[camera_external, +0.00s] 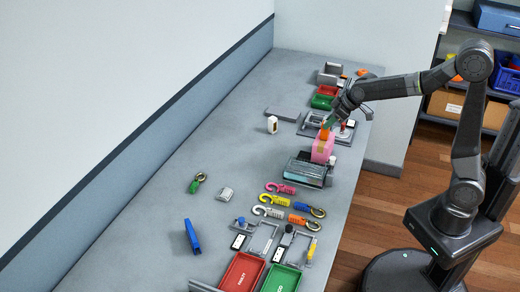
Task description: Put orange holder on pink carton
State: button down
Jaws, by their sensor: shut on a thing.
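The pink carton (321,152) stands upright on the grey table, right of the middle. The orange holder (324,134) is at the top of the carton, small in this view. My gripper (329,124) is above the carton and shut on the orange holder. The gripper partly hides the holder. I cannot tell whether the holder's underside touches the carton or hangs just above it.
A dark tray (307,171) stands in front of the carton. Several hook straps (272,199) lie nearer. A red tray (242,273) and a green tray (282,279) stand at the near end. A white block (272,125) is left of the carton. The table's left side is mostly clear.

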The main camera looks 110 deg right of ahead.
jog(key=shift+f, duration=0.2)
jog(key=c, duration=1.1)
grip_release()
jog(key=shift+r, duration=0.1)
jog(key=shift+c, duration=0.2)
jog(key=shift+s+a+r, duration=0.1)
jog(key=shift+r, duration=0.3)
jog(key=v, duration=1.1)
jog(key=shift+r, duration=0.2)
jog(key=shift+f, duration=0.1)
